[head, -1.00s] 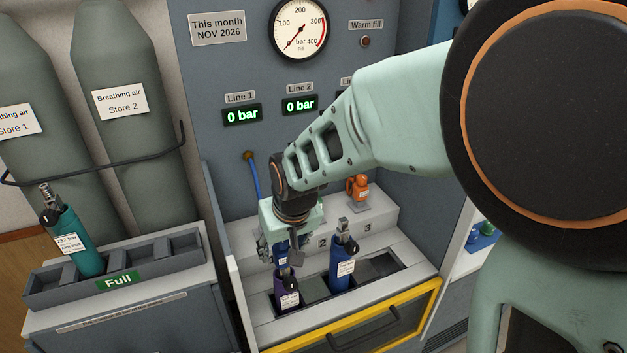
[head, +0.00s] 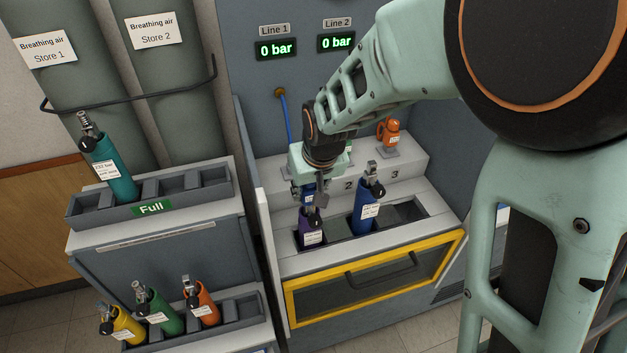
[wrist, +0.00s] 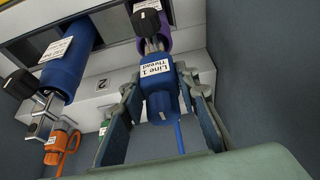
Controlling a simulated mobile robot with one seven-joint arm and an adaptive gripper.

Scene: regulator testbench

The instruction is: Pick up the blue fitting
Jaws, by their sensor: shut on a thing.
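The blue fitting (wrist: 160,92) carries a white "Line 1 Thread" label and has a blue hose running from it. My gripper (head: 308,193) has its two fingers on either side of it, shut on it. In the head view only a small blue part of the fitting shows under my gripper. The fitting is right by the black-knobbed valve of the purple cylinder (head: 311,238); I cannot tell whether they are joined.
A blue cylinder (head: 366,211) stands in the slot just right of the purple one. An orange fitting (head: 388,136) sits on the step behind. The yellow-framed guard (head: 376,279) is in front. The rack marked Full (head: 150,209) holds a teal cylinder (head: 112,168). Several coloured cylinders stand in a lower rack.

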